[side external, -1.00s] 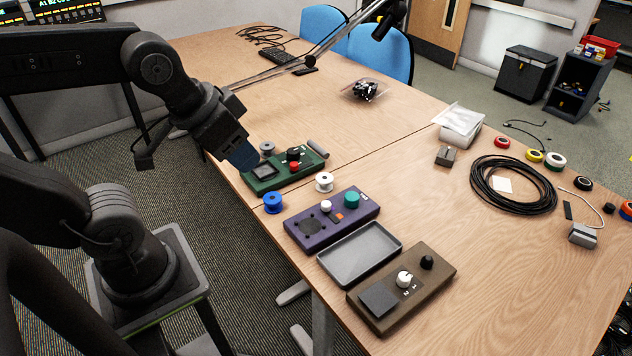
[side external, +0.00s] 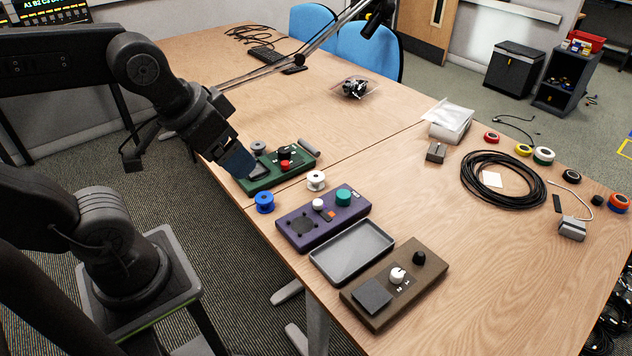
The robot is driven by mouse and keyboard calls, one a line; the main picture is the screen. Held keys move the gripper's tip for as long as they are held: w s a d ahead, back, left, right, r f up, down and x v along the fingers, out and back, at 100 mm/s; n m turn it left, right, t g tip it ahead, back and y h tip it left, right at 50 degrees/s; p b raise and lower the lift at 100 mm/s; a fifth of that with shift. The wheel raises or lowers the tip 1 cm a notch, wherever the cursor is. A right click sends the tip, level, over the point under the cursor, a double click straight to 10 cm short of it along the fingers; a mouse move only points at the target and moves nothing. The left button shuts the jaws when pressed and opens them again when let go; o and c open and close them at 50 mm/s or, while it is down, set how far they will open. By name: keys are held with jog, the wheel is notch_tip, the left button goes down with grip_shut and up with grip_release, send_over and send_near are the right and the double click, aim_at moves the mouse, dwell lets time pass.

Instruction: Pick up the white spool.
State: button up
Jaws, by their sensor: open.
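The white spool (side external: 316,181) stands on the wooden table, between the green box and the purple box. My gripper (side external: 240,163), with blue fingers, points down over the left end of the green box (side external: 278,170). It is left of the white spool and apart from it, with nothing seen in it. The fingertips hide part of the green box.
A blue spool (side external: 264,202) stands near the table's left edge, and a grey spool (side external: 258,148) behind the green box. The purple box (side external: 322,220), a grey tray (side external: 352,252) and a brown box (side external: 396,285) line the front. Clear table lies right of the white spool.

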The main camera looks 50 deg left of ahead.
jog(key=shift+o, duration=0.2)
jog(key=n+g+y, duration=0.2)
jog(key=n+g, duration=0.1)
jog(key=n, duration=0.5)
send_over(316, 176)
jog(key=s+d, duration=0.3)
jog(key=d, duration=0.1)
notch_tip(316, 176, down, 23)
jog(key=x, duration=0.6)
jog(key=a+x, duration=0.1)
jog(key=x, duration=0.2)
jog(key=shift+r, duration=0.1)
jog(key=shift+a+x, duration=0.2)
jog(key=shift+x, duration=1.05)
jog(key=shift+a+x, duration=0.2)
jog(key=shift+x, duration=1.1)
jog(key=shift+c, duration=0.3)
